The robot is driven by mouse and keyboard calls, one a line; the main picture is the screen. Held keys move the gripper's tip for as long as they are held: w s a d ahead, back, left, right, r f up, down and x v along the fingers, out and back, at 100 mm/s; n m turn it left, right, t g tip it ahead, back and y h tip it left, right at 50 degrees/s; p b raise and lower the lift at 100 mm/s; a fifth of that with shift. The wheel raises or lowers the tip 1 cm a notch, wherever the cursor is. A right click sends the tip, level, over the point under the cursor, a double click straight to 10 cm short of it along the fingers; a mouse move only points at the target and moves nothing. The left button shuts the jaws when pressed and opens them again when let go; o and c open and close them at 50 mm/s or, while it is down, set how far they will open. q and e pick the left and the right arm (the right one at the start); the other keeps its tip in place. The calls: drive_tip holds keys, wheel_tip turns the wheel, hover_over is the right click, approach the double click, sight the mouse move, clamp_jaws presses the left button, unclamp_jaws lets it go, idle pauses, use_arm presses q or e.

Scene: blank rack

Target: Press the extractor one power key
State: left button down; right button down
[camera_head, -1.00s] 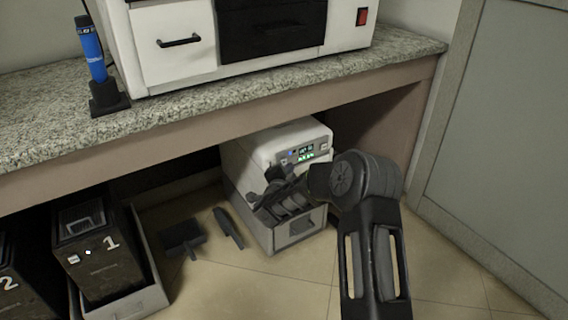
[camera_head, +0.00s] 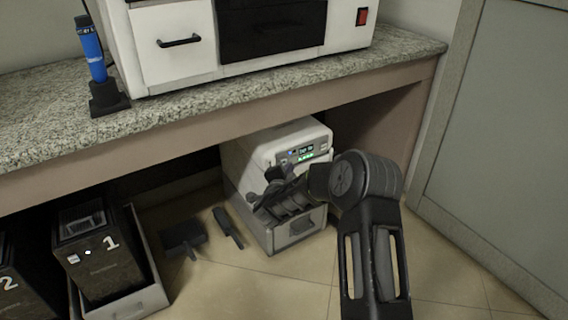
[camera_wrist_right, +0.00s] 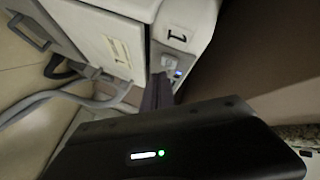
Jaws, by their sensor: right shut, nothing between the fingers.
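A white machine (camera_head: 262,150) stands on the floor under the counter, with a small lit display (camera_head: 303,152) on its upper front panel. My right gripper (camera_head: 272,183) is in front of this machine, below the display, and hides part of its front. My shut, empty right fingers (camera_wrist_right: 157,88) point at this part. I cannot tell whether they touch it. My left gripper is not in view.
The counter edge (camera_head: 220,108) overhangs the machine. Dark boxes marked 1 (camera_head: 100,262) and 2 (camera_head: 22,290) stand at the lower left. A dustpan (camera_head: 183,238) and a dark tool (camera_head: 228,227) lie on the floor. Hoses (camera_wrist_right: 75,95) lie left of my fingers.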

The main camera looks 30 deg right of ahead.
drive_tip(key=shift+w, duration=0.45)
drive_tip(key=shift+w, duration=0.25)
idle(0.6)
drive_tip(key=shift+s, duration=0.7)
drive_tip(key=s, duration=0.6)
idle(0.3)
idle(0.4)
